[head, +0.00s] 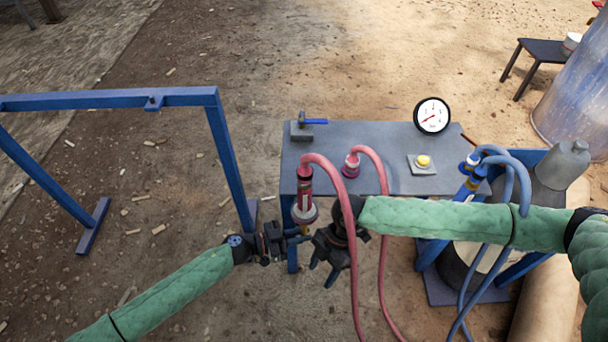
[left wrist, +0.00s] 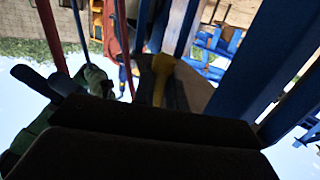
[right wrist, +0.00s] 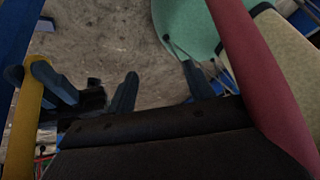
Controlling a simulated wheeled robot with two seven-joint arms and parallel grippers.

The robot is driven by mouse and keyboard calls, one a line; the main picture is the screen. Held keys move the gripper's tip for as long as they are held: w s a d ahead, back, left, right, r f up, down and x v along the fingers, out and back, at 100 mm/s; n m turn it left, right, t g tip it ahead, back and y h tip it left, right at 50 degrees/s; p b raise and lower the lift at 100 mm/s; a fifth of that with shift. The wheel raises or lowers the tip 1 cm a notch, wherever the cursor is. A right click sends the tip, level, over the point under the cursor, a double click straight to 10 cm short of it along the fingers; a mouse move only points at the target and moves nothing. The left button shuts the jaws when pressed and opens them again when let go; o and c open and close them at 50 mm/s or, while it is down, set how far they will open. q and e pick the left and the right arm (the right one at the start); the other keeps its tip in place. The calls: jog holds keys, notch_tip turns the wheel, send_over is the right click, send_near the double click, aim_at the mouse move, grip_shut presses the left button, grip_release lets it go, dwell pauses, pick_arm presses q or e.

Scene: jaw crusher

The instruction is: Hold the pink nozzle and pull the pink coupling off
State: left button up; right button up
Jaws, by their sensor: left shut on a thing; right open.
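A red-and-pink fitting stands upright at the table's front left edge, with a pink hose (head: 335,180) rising from its top. Its red upper body (head: 304,183) sits above a pale pink collar (head: 305,213); I cannot tell exactly where nozzle and coupling meet. A yellow stem below it shows in the left wrist view (left wrist: 162,78) and right wrist view (right wrist: 22,125). My left gripper (head: 298,236) is shut on this yellow stem. My right gripper (head: 325,262) is open and empty, right of and below the collar; its fingers (right wrist: 160,90) stand apart.
A second pink-collared fitting (head: 351,166) with its own hose stands on the grey table (head: 395,160). Blue hoses (head: 510,185) hang right. A blue frame (head: 120,100) stands left.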

jog(key=w+d+r+t, duration=0.1)
jog(key=w+d+r, duration=0.4)
jog(key=d, duration=0.4)
jog(key=w+r+n+t+h, duration=0.15)
jog(key=w+r, duration=0.25)
jog(key=r, duration=0.4)
jog(key=w+a+r+n+t, duration=0.3)
jog(key=w+a+r, duration=0.1)
jog(key=w+r, duration=0.25)
notch_tip(320, 180, up, 14)
jog(key=n+h, duration=0.2)
jog(key=n, duration=0.5)
send_over(305, 165)
jog(key=shift+w+a+g, duration=0.1)
jog(key=shift+w+g, duration=0.15)
jog(key=shift+w, duration=0.15)
jog(key=shift+s, duration=0.45)
jog(key=shift+f, duration=0.1)
jog(key=shift+f, duration=0.1)
